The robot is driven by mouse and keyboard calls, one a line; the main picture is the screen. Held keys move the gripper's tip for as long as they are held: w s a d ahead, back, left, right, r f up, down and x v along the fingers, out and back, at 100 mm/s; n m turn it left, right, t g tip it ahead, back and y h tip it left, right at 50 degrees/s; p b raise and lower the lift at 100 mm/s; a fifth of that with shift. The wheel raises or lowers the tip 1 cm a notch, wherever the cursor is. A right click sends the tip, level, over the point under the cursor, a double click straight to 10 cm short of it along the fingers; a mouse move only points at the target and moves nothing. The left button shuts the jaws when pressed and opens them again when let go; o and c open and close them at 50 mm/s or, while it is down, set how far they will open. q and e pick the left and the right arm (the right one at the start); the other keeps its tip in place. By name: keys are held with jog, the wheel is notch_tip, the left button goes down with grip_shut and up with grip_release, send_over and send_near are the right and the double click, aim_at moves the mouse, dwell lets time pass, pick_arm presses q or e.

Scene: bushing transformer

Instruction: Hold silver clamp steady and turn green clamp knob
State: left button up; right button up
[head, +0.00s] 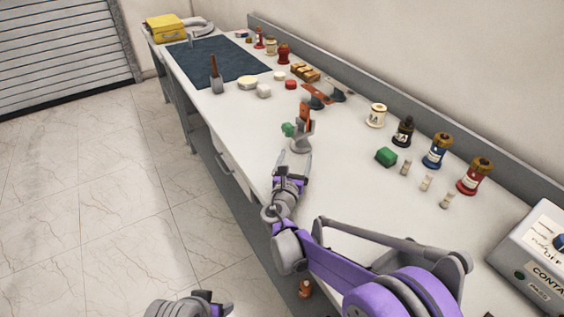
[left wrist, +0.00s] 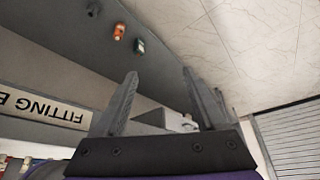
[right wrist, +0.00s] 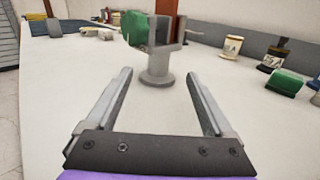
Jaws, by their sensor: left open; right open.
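The silver clamp (head: 301,137) stands upright on the white workbench, with an orange-brown bar (head: 305,113) rising from it. Its green knob (head: 287,129) sticks out to the left. In the right wrist view the clamp's round base and post (right wrist: 158,65) stand ahead between my fingers, and the green knob (right wrist: 135,28) is at the upper left. My right gripper (head: 294,165) is open and empty, just short of the clamp, apart from it. My left gripper (left wrist: 160,75) is open and empty, low beside the bench; only part of that arm shows at the head view's bottom edge.
Several bushings, such as the blue one (head: 436,151), line the bench's right side by a green block (head: 386,157). A grey control box (head: 535,255) sits at the lower right. A dark mat (head: 215,62) lies at the far end. Bare bench surrounds the clamp's base.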

aim_at(301, 140)
pick_arm(q)
jog(key=w+d+r+h, duration=0.1)
jog(key=w+r, duration=0.2)
jog(key=w, duration=0.3)
jog(key=w+d+r+h, duration=0.2)
jog(key=w+r, duration=0.1)
jog(key=w, duration=0.3)
jog(key=w+d+r+g+h, duration=0.1)
jog(key=w+r+h, duration=0.1)
jog(key=w, duration=0.4)
jog(key=shift+w+d+r, duration=0.15)
jog(key=shift+w+r, duration=0.15)
jog(key=shift+r, duration=0.35)
jog(key=shift+c, duration=1.3)
pick_arm(e)
jog(key=shift+w, duration=0.45)
pick_arm(q)
jog(key=w+a+r+t+h, duration=0.1)
jog(key=w+r+h, duration=0.3)
jog(key=w, duration=0.8)
jog(key=w+a+r+t+h, duration=0.1)
jog(key=w+r+h, duration=0.3)
jog(key=w, duration=0.8)
pick_arm(e)
jog(key=w, duration=0.3)
jog(key=w+d, duration=0.1)
jog(key=w, duration=0.6)
jog(key=shift+d, duration=0.25)
